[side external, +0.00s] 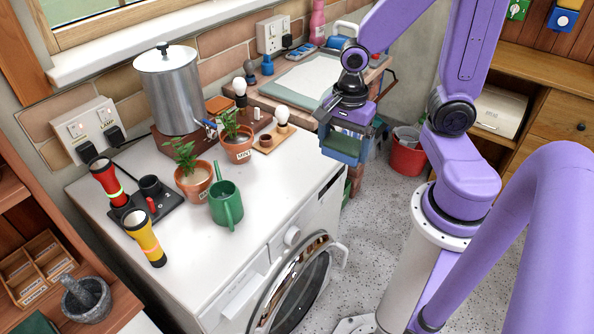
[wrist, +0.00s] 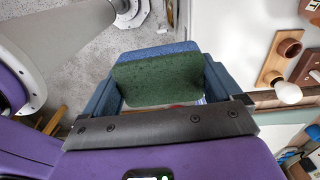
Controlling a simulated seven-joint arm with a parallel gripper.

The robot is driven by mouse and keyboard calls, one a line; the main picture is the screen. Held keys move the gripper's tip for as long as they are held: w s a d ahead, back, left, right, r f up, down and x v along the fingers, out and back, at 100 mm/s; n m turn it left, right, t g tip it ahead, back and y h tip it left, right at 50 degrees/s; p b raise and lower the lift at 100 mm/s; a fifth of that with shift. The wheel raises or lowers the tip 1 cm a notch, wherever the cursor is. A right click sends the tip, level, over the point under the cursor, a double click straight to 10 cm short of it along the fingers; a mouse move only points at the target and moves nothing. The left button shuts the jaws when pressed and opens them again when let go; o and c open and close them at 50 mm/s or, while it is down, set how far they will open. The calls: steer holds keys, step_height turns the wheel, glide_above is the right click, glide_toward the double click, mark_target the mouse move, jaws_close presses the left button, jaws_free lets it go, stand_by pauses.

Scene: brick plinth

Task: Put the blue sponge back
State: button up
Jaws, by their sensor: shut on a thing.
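The blue sponge (side external: 343,153) has a dark green scouring face. My gripper (side external: 348,135) is shut on it and holds it in the air, just beyond the right end of the white washing machine top and in front of the brick plinth. In the wrist view the sponge (wrist: 158,79) sits between the two blue-grey fingers of my gripper (wrist: 160,95), green face towards the camera, with a blue strip along its far edge. Part of the sponge is hidden by the fingers in the side view.
A board with a white sheet (side external: 312,77) lies on the plinth against the wall. Bulbs on a wooden holder (side external: 270,138), potted plants (side external: 194,181), a green watering can (side external: 226,206) and a steel pot (side external: 170,90) crowd the white top (side external: 177,240). A red bucket (side external: 407,157) stands on the floor.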

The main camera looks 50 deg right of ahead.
steer(key=shift+s+m, duration=0.4)
steer(key=shift+w+f, duration=1.45)
steer(key=shift+w, duration=1.95)
glide_above(297, 171)
steer(key=f, duration=0.6)
steer(key=shift+s, duration=0.4)
steer(key=f, duration=0.2)
steer(key=shift+w+f, duration=0.3)
steer(key=shift+w, duration=0.05)
steer(key=shift+f, duration=0.5)
steer(key=shift+f, duration=0.3)
steer(key=o, duration=1.1)
